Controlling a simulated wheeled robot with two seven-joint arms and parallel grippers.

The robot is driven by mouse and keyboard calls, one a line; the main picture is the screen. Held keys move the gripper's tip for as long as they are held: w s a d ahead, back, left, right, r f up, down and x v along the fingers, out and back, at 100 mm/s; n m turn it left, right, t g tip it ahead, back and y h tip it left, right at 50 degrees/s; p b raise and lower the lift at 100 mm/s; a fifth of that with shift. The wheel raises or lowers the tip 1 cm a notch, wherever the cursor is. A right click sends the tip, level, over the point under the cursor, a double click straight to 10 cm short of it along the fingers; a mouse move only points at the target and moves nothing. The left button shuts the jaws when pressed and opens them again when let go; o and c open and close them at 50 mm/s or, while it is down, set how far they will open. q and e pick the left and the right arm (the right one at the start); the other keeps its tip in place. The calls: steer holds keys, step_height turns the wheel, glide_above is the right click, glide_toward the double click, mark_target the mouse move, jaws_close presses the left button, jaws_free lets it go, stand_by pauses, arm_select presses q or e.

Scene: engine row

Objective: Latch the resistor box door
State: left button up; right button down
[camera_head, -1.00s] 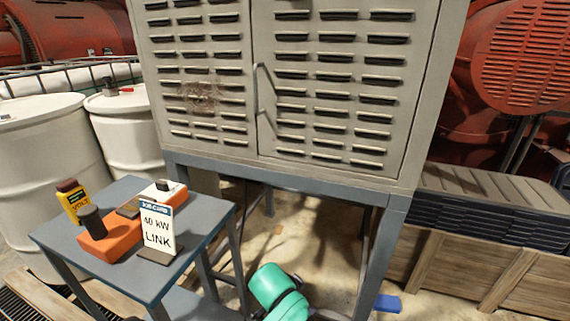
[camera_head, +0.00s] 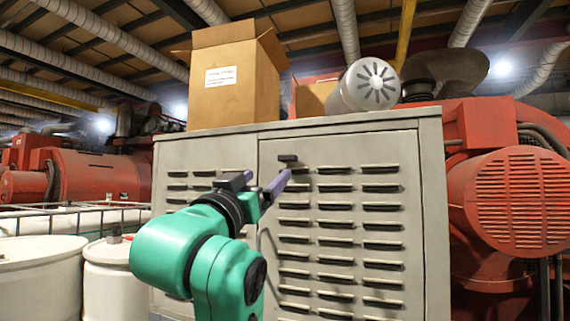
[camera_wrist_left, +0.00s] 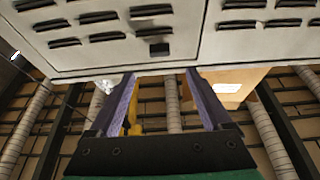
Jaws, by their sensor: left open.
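The resistor box (camera_head: 345,128) is a grey louvered cabinet with two doors. Its right door (camera_head: 400,215) appears flush with the front. A small dark block, perhaps the latch (camera_head: 288,158), sits at that door's top left corner; it also shows in the left wrist view (camera_wrist_left: 159,48). My left gripper (camera_head: 262,181), with purple fingers, is raised before the upper doors near this block. It is open and empty; in the left wrist view its fingers (camera_wrist_left: 163,85) stand apart below the block. My arm hides part of the left door (camera_head: 200,155). My right gripper is out of view.
White drums (camera_head: 35,270) stand at left. Red machinery (camera_head: 510,200) is close on the right. Ducts and beams run overhead.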

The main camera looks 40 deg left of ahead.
mark_target(285, 159)
arm_select(q)
steer(key=p+x, duration=0.3)
steer(key=x, duration=0.9)
steer(key=shift+f, duration=0.1)
jaws_close()
